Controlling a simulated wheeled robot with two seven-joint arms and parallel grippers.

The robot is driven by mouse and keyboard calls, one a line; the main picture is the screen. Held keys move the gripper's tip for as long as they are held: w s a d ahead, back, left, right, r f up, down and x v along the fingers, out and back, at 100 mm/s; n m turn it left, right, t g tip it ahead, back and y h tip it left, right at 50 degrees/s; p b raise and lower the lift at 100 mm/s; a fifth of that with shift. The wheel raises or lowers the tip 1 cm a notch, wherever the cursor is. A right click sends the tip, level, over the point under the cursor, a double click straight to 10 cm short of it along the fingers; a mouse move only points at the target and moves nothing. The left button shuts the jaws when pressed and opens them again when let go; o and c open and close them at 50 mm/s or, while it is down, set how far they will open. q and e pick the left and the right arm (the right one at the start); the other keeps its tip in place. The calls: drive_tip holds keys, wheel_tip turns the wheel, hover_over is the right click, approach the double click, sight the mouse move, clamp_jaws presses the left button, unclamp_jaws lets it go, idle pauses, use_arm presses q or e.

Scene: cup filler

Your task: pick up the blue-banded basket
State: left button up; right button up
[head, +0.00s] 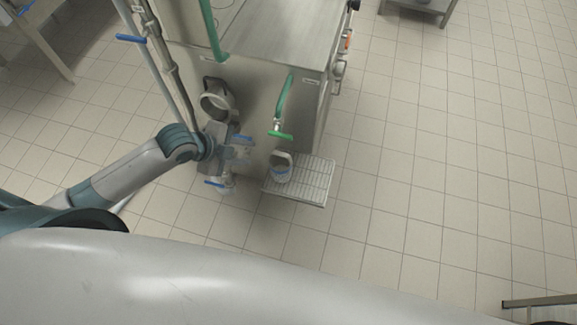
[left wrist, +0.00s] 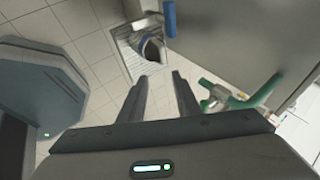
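The blue-banded basket (head: 281,172) is a small pale container with a bluish band. In the head view it stands on a white wire rack (head: 314,180) at the front of the steel machine. In the left wrist view the likely basket (left wrist: 152,48) shows a dark open mouth beyond the fingertips, on the rack (left wrist: 124,38). My left gripper (head: 248,150) is to the left of the basket, apart from it, near the machine's front. In the left wrist view its two fingers (left wrist: 160,76) are spread with nothing between them. My right gripper is not in view.
The steel machine (head: 275,38) stands behind the rack. A green-handled tap (head: 281,110) hangs above the basket. Blue-handled valves (head: 216,184) and a round pipe opening (head: 217,103) are close to my left gripper.

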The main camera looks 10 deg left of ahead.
use_arm(q)
drive_tip(key=shift+f, duration=0.1)
idle(0.3)
drive_tip(key=p, duration=0.3)
approach(279, 154)
drive_tip(key=x, duration=0.2)
drive_tip(key=shift+s+d+f, duration=0.1)
drive_tip(key=shift+d+f, duration=0.1)
drive_tip(key=shift+f, duration=0.25)
drive_tip(key=shift+w+d+f+p, duration=0.2)
drive_tip(key=shift+w+f+p, duration=0.1)
drive_tip(key=shift+w, duration=0.15)
drive_tip(key=shift+w+d+f+p, duration=0.2)
drive_tip(key=shift+w+f+p, duration=0.05)
drive_tip(key=shift+w+f, duration=0.15)
drive_tip(key=shift+x, duration=1.5)
clamp_jaws()
drive_tip(key=shift+a, duration=0.1)
